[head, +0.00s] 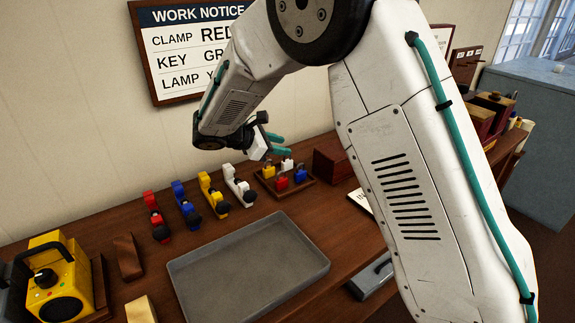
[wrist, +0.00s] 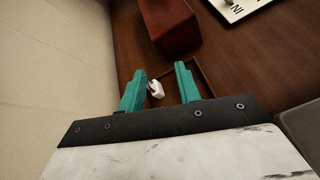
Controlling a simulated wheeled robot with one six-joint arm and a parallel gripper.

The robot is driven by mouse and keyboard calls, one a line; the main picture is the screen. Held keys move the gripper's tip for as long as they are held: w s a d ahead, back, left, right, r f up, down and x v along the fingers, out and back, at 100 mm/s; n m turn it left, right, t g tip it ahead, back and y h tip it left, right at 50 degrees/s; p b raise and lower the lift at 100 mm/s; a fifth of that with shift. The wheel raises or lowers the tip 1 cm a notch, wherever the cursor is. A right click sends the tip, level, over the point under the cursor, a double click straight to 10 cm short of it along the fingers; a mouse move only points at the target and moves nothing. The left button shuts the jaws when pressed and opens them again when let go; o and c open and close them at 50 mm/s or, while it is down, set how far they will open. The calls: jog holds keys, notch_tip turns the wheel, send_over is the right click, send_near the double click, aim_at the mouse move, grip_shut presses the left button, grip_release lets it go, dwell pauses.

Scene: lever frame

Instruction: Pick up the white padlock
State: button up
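The white padlock (head: 288,163) stands in a small wooden tray (head: 262,184) at the back of the bench, beside the yellow padlock (head: 268,171), red padlock (head: 282,183) and blue padlock (head: 299,175). My gripper (head: 281,145) is open, with teal fingers just above the tray in the head view. In the wrist view the white padlock (wrist: 156,90) shows between the open fingers of my gripper (wrist: 161,69), nearer the left finger. The other padlocks are hidden there. No contact shows.
A dark red box (wrist: 170,25) stands close beyond the tray. Several coloured clamps (head: 238,187) stand left of it. A grey tray (head: 250,262) lies empty in front. A yellow radio (head: 58,280) is far left, and a work notice (head: 180,50) hangs on the wall.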

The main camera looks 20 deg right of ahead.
aim_at(287, 161)
jog(key=w+a+f+n, duration=0.1)
jog(key=w+a+f+t, duration=0.1)
jog(key=f, duration=0.1)
jog(key=w+a+f+n+t, duration=0.1)
jog(key=w, duration=0.1)
jog(key=shift+a+f+n+h, duration=0.2)
jog(key=shift+f+n+h, duration=0.1)
jog(key=shift+f, duration=0.05)
jog(key=x, duration=0.7)
jog(key=shift+f, duration=0.15)
grip_shut()
